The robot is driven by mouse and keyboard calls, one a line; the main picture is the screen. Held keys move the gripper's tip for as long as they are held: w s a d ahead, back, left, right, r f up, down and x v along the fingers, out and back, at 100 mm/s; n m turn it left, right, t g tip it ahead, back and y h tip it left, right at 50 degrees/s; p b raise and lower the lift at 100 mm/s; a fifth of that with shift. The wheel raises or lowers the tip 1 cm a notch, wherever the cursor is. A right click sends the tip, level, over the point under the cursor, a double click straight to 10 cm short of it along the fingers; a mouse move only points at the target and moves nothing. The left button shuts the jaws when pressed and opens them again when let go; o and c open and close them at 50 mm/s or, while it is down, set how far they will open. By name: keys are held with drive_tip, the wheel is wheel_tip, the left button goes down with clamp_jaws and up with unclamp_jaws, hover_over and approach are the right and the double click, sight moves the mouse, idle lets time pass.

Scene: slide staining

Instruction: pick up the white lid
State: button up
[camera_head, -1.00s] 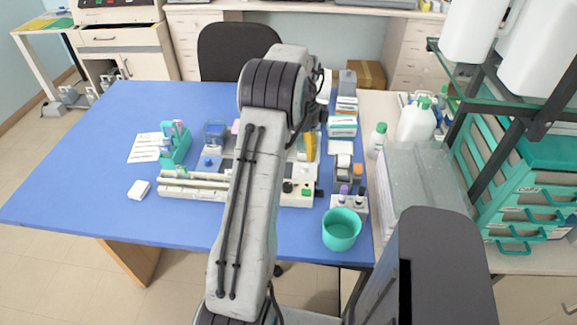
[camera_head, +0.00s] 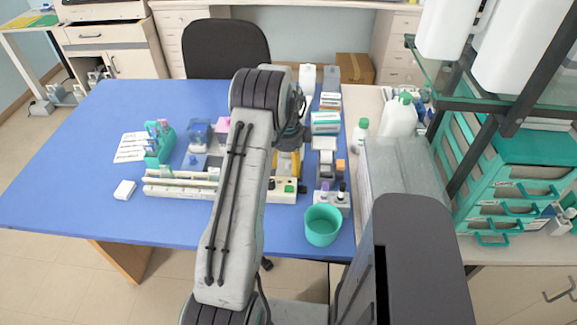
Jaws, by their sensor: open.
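I cannot make out a white lid for certain. A small white block-like piece (camera_head: 124,190) lies alone on the blue table at the left, and I cannot tell if it is a lid. A yellow item (camera_head: 288,163) stands just right of my arm, partly hidden by it. My gripper (camera_head: 292,138) shows only in part as a dark shape at the arm's far end, above and close to the yellow item. It is open, and I see nothing held. My forearm hides part of the table's middle.
A long cream rack (camera_head: 180,186) crosses the table's front. Blue-topped (camera_head: 198,132) and pink-topped (camera_head: 225,125) jars stand behind it. A green cup (camera_head: 323,226) stands near the front right edge. A teal holder (camera_head: 158,146) is at left. The far left of the blue table (camera_head: 70,170) is clear.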

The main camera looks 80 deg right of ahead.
drive_tip(key=shift+f, duration=0.2)
drive_tip(key=shift+o, duration=0.3)
clamp_jaws()
idle(0.3)
